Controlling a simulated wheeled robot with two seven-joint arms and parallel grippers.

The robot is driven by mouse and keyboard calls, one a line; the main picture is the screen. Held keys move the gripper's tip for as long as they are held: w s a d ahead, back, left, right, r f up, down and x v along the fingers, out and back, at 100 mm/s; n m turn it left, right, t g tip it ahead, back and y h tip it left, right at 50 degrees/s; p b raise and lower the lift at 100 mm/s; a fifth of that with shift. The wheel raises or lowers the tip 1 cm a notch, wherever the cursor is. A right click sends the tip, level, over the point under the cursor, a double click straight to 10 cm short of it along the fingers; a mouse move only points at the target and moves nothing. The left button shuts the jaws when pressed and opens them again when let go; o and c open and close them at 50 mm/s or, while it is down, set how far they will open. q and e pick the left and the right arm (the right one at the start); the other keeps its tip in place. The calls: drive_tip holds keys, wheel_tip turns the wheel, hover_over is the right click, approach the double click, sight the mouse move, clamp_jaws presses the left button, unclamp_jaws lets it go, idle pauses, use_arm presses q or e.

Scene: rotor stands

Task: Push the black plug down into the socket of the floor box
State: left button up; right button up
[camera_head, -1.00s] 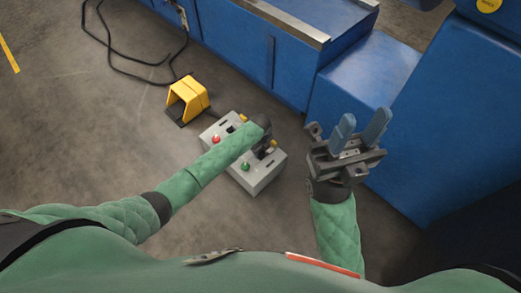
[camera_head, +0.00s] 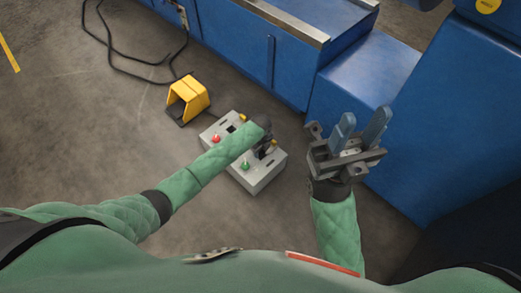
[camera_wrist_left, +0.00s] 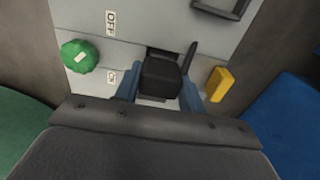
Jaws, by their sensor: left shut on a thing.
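The floor box (camera_head: 265,184) is a light grey box on the floor, with a red button, a green knob and yellow parts on it. My left gripper (camera_head: 266,146) is over the box's right part, mostly hidden by my arm in the head view. In the left wrist view, the gripper's blue fingers are shut on the black plug (camera_wrist_left: 162,78), one on each side. The plug is over a dark opening in the box top; how deep it sits cannot be told. My right gripper (camera_head: 360,128) is open and empty, to the right of the box.
The green knob (camera_wrist_left: 79,56) and a yellow part (camera_wrist_left: 219,84) flank the plug in the left wrist view. A yellow pedal (camera_head: 188,98) with a black cable stands behind the box. A blue machine (camera_head: 245,50) fills the back and right. Floor at left is clear.

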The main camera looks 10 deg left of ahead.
use_arm(q)
drive_tip(key=shift+f, duration=0.2)
idle(0.3)
drive_tip(key=o, duration=1.2)
drive_tip(key=shift+c, duration=0.2)
